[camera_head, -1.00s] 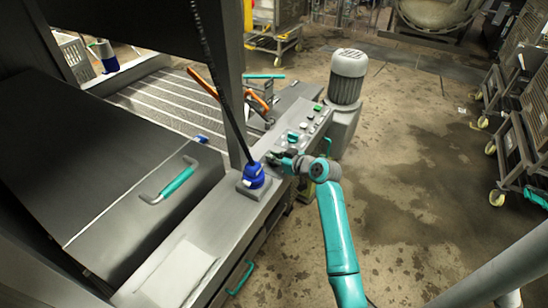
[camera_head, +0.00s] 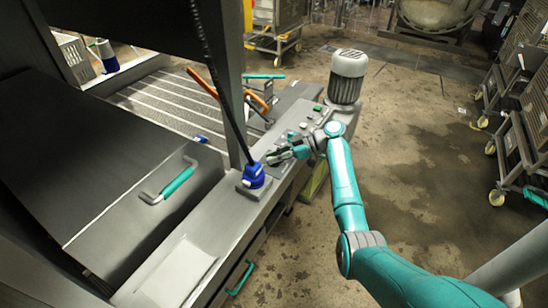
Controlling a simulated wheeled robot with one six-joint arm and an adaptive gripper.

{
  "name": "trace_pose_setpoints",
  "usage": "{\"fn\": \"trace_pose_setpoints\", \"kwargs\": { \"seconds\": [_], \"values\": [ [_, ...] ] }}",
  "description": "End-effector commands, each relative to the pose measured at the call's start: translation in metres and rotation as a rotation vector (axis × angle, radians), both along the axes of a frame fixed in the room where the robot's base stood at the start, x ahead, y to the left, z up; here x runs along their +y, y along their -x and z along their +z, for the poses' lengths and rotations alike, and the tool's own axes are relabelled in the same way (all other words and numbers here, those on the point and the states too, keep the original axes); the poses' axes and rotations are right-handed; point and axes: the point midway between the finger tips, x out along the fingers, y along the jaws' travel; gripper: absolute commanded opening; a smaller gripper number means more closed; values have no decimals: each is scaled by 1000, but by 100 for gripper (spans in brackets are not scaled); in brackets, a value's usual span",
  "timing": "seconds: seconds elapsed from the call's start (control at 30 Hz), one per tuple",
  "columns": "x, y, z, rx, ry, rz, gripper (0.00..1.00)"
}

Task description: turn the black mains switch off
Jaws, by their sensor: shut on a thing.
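The control panel (camera_head: 303,121) lies on the machine's front ledge, with small buttons along it. My gripper (camera_head: 269,160) is low at the panel's near end, just right of the blue-based post. Its fingers are small and dark here. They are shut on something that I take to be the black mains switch. The switch is mostly hidden by the fingers and wrist, so its position cannot be read. A green button (camera_head: 317,108) shows at the panel's far end.
A blue fitting (camera_head: 253,176) with a black rod stands close left of my gripper. A grey motor (camera_head: 347,77) stands beyond the panel. Orange handles (camera_head: 203,82) rise behind. The floor at right is open, with wheeled racks (camera_head: 521,150) at its edge.

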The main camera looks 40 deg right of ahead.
Motion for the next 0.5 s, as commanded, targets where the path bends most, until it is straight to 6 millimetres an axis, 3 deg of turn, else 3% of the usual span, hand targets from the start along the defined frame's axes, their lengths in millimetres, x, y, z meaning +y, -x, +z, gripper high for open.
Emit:
{"fn": "trace_pose_setpoints", "kwargs": {
  "seconds": [0.5],
  "values": [
    [0, 1, -4, 9, 0, 167, 0]
  ]
}}
